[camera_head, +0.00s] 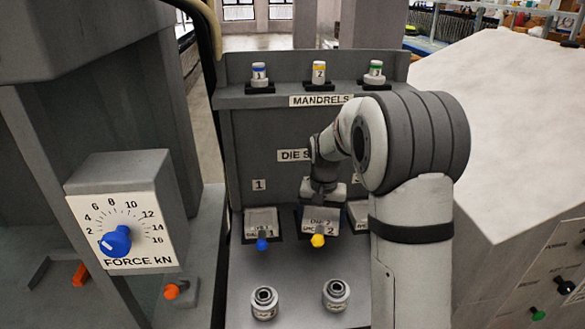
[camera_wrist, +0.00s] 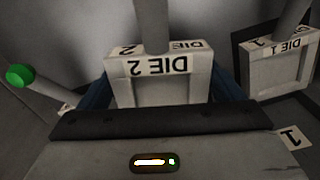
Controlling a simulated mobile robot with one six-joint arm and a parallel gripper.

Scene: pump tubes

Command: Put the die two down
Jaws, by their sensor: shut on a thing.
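Die two (camera_head: 320,222), a pale block marked "DIE 2" with a yellow-tipped handle (camera_head: 318,240), is at the middle place of the dies row. My gripper (camera_head: 322,196) reaches down from above and is shut on it. In the wrist view, die two (camera_wrist: 158,88) stands between my dark fingers (camera_wrist: 160,98), its label upside down to this camera. Whether its base touches the dark pad under it cannot be told.
Die one (camera_head: 261,222) with a blue knob sits to the left. A third die (camera_head: 357,214) is partly hidden by my arm. Mandrels (camera_head: 319,74) stand on the shelf above. Two metal cylinders (camera_head: 264,302) (camera_head: 336,295) stand in front. A force dial box (camera_head: 125,212) is at left.

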